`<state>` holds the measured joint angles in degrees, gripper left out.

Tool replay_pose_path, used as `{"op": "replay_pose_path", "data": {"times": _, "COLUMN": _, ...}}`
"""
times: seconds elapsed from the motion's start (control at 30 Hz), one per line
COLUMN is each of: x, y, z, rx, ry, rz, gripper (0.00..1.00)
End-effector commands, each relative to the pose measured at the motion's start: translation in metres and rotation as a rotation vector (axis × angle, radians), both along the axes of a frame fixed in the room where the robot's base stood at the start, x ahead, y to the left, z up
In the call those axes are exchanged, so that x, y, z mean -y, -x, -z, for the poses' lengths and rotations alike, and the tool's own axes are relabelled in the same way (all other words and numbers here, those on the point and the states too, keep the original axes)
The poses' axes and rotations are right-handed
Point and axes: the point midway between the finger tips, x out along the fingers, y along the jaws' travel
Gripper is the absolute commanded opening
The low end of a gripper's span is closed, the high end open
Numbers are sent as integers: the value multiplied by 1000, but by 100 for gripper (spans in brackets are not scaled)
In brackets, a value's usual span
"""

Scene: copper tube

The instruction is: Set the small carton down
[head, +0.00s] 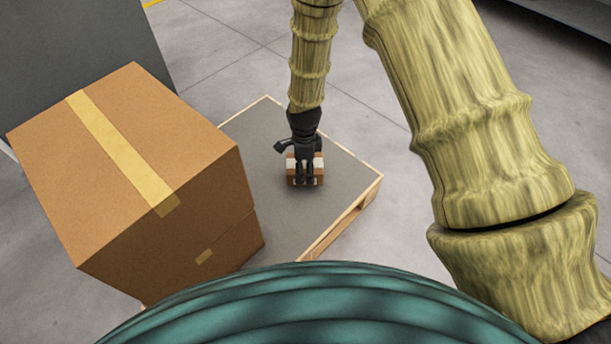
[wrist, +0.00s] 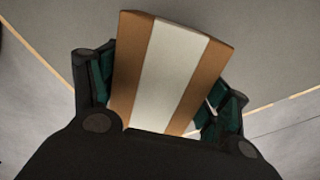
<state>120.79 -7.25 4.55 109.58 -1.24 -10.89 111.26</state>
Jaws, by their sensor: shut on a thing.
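The small carton (head: 292,172) is brown with a pale band and sits between the fingers of my gripper (head: 305,178), over the grey-topped pallet (head: 345,175) in the head view. In the wrist view the small carton (wrist: 174,70) fills the space between both fingers of my gripper (wrist: 160,95), which is shut on it. Its white band runs lengthwise between two brown strips. Whether its underside touches the pallet top cannot be told. My gripper hides part of the carton in the head view.
Bare grey pallet top lies around the small carton. A dark grey panel (head: 80,45) stands at the upper left. Concrete floor (head: 225,45) surrounds the pallet.

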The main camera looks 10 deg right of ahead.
Motion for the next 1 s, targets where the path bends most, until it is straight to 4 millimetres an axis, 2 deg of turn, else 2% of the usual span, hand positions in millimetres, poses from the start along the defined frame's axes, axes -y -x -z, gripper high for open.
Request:
{"op": "replay_pose_path", "data": {"times": 0.17, "x": 5, "y": 1, "z": 2, "rx": 1, "ry": 0, "rz": -1, "gripper": 41}}
{"op": "replay_pose_path", "data": {"times": 0.53, "x": 5, "y": 1, "z": 36, "rx": 0, "ry": -1, "rz": -1, "gripper": 41}}
{"op": "replay_pose_path", "data": {"times": 0.97, "x": 5, "y": 1, "z": 37, "rx": 0, "ry": 0, "rz": -1, "gripper": 41}}
{"op": "replay_pose_path", "data": {"times": 1.0, "x": 5, "y": 1, "z": 38, "rx": 0, "ry": 0, "rz": -1, "gripper": 79}}
